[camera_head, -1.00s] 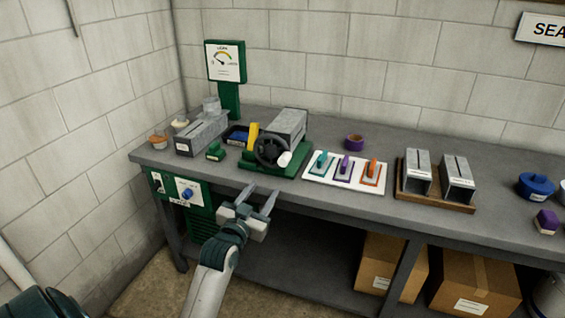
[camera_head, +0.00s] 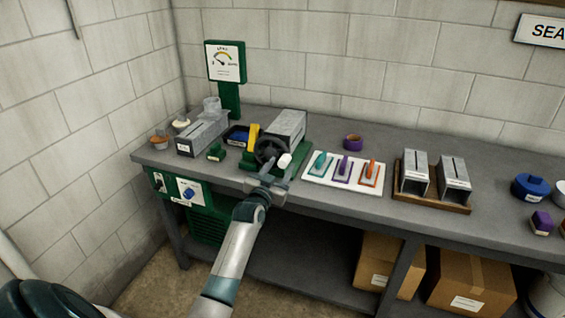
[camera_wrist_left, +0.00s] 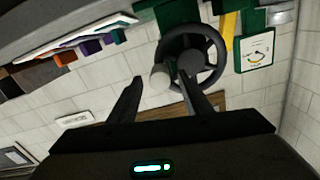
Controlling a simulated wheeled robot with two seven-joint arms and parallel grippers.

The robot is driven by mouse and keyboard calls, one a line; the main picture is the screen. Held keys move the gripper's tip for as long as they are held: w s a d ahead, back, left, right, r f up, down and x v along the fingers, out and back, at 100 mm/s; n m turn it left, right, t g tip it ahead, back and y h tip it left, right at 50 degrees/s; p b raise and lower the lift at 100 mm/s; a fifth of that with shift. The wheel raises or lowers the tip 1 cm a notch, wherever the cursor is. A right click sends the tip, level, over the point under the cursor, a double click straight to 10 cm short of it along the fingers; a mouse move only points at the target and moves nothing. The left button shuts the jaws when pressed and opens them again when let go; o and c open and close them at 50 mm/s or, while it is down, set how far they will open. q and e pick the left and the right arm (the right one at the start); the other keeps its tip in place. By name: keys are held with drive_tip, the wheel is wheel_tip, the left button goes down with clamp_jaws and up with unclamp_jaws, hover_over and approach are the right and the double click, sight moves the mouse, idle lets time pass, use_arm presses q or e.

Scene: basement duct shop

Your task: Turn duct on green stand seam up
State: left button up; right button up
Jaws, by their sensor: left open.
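The grey metal duct (camera_head: 289,124) lies on the green stand (camera_head: 298,160) toward the left part of the bench. A black handwheel (camera_head: 270,150) with a white knob (camera_head: 285,160) is on the stand's front face. In the left wrist view the handwheel (camera_wrist_left: 216,50) and its pale knob (camera_wrist_left: 159,77) are just beyond my fingers. My left gripper (camera_head: 270,185) is open and empty, just in front of and below the wheel; its fingers also show in the left wrist view (camera_wrist_left: 160,95). I cannot tell whether it touches the knob. My right gripper is not in view.
Another duct (camera_head: 202,134) lies left, near small bowls and a green gauge post (camera_head: 229,97). A white board (camera_head: 344,173) with teal, purple and orange tools is right of the stand. A wooden tray (camera_head: 432,201) holds two ducts. The bench edge runs below.

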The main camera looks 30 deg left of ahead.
use_arm(q)
drive_tip(key=shift+x, duration=1.1)
clamp_jaws()
